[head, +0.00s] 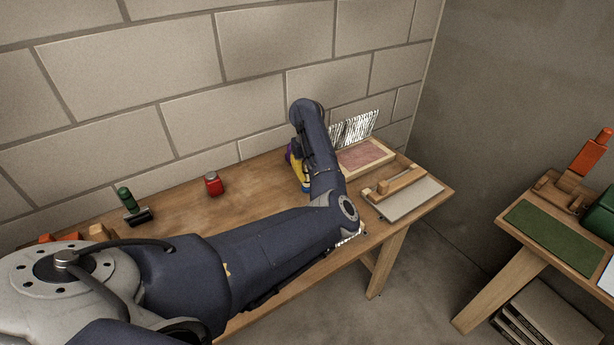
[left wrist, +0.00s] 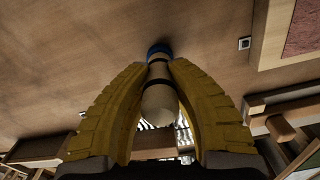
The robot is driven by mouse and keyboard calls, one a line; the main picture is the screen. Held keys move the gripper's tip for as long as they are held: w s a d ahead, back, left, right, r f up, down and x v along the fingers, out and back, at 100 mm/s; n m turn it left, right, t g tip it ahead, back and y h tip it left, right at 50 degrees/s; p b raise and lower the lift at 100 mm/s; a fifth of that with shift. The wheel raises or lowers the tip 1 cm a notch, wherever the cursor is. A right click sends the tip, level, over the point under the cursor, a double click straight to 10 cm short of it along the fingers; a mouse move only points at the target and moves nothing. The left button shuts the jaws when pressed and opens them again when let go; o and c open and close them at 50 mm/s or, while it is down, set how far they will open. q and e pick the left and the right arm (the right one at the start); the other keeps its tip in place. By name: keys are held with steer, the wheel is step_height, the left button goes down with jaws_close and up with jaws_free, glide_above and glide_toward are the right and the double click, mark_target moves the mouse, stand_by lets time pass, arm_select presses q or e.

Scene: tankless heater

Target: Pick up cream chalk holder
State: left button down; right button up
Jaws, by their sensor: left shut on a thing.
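The cream chalk holder (left wrist: 158,98) shows in the left wrist view as a pale rounded cylinder with dark bands and a blue end. It lies between the two yellow fingers of my left gripper (left wrist: 163,68), which are shut on it near the blue end. In the head view my left gripper (head: 303,180) shows only as a bit of yellow beside my forearm, over the table. The arm hides most of the holder there. I cannot tell whether the holder touches the tabletop. My right gripper is in neither view.
The wooden table (head: 245,205) has bare room left of my gripper. A red jar (head: 213,183) and a green-handled roller (head: 129,201) stand toward the left back. A pinkish framed board (head: 366,155) and a grey board (head: 407,200) with wooden bars lie at right. A second table stands farther right.

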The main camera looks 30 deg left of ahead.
arm_select(q)
step_height(320, 180, up, 20)
stand_by(0.6)
stand_by(0.5)
